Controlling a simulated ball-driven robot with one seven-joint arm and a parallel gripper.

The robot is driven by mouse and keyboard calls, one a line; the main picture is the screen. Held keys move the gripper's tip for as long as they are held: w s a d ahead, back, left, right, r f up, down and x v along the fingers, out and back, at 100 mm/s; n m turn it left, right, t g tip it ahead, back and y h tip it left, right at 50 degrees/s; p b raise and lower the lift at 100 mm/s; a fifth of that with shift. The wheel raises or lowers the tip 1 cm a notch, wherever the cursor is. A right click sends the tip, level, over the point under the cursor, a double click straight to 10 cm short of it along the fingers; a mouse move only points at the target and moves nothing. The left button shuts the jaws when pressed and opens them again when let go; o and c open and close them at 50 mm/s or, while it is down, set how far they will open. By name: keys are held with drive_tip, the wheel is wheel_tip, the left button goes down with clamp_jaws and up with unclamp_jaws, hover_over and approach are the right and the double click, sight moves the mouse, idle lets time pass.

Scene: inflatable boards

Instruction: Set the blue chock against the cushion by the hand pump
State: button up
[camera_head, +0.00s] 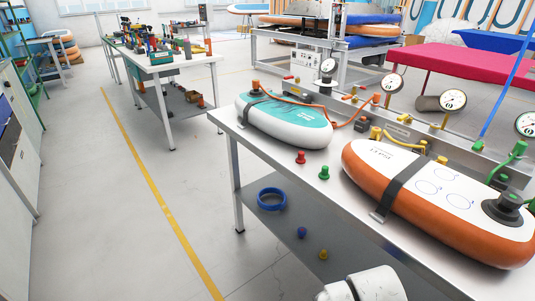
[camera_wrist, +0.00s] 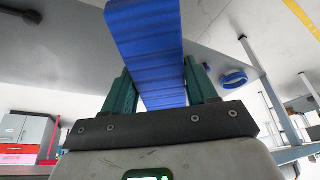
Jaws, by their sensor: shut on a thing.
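A ribbed blue chock (camera_wrist: 146,32) is between the two green fingers of my gripper (camera_wrist: 160,74) in the wrist view. The gripper is shut on it, and the chock extends beyond the fingertips. The head view shows neither the chock nor the fingers; a white part of my arm is at its bottom edge. Two inflatable cushions lie on the near bench in the head view: a teal and white one (camera_head: 290,123) and an orange and white one (camera_head: 425,178), each with a dark strap. I cannot identify a hand pump for certain; a dark round fitting (camera_head: 507,208) sits on the orange cushion.
The near bench (camera_head: 262,148) has red (camera_head: 301,157) and green (camera_head: 324,173) plugs on its front edge. Gauges and hoses line its back. A blue ring (camera_head: 271,199) lies on its lower shelf. Another cluttered bench (camera_head: 180,62) stands at left; the floor between is open.

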wheel_tip(320, 180, up, 8)
drive_tip(key=n+y+p, duration=0.1)
drive_tip(key=n+p, duration=0.2)
drive_tip(key=p, duration=0.5)
drive_tip(key=shift+p, duration=0.4)
drive_tip(key=s+f, duration=0.4)
drive_tip(key=f, duration=0.1)
drive_tip(key=shift+s+f, duration=0.15)
drive_tip(key=shift+f, duration=0.1)
drive_tip(key=shift+s+d, duration=0.1)
drive_tip(key=shift+s, duration=0.05)
